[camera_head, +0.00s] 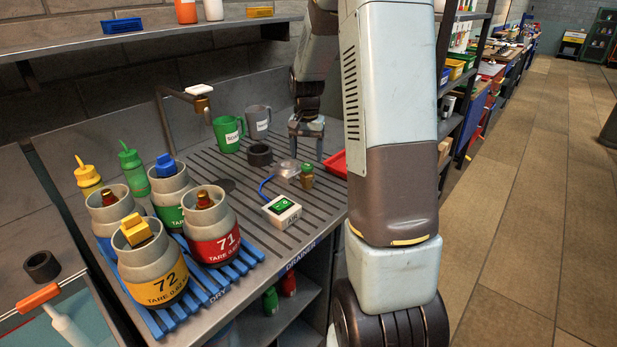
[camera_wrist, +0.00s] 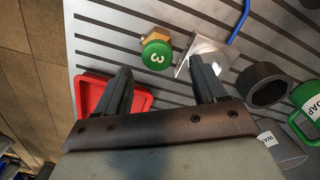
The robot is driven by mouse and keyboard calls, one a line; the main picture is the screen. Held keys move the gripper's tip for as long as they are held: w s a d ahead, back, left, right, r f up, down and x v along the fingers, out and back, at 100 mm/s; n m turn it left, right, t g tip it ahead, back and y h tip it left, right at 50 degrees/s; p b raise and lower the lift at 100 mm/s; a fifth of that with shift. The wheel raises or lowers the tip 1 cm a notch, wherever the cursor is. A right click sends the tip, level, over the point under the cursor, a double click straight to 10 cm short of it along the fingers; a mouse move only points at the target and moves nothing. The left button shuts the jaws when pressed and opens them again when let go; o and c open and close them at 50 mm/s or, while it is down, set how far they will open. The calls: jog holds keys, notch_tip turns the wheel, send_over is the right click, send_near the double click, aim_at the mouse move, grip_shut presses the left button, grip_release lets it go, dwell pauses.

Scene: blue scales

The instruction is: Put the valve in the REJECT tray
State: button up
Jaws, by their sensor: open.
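The valve (camera_head: 306,178), a small brass body with a green cap, stands on the slatted drainer. In the wrist view the valve (camera_wrist: 156,53) shows its green top marked 3, just beyond the fingertips and between their lines. My gripper (camera_head: 306,128) is open and empty above the drainer, behind the valve in the head view; both fingers of the gripper (camera_wrist: 160,72) show in the wrist view. A red tray (camera_head: 335,163) lies right of the valve, partly hidden by my arm; the red tray (camera_wrist: 84,96) is partly behind the left finger in the wrist view. No REJECT label is readable.
A clear, shiny piece (camera_head: 287,168) sits close beside the valve. A dark ring (camera_head: 259,155), a green mug (camera_head: 228,134) and a grey mug (camera_head: 257,121) stand behind. A white AIR box (camera_head: 282,211) with a blue hose is in front. Several numbered canisters fill the left.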

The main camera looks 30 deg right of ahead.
aim_at(307, 173)
jog(key=shift+s+a+f, duration=0.1)
jog(key=shift+f, duration=1.9)
jog(key=shift+s+f, duration=0.1)
jog(key=shift+f, duration=1.9)
jog(key=shift+c, duration=0.3)
grip_shut()
jog(key=shift+r, duration=0.1)
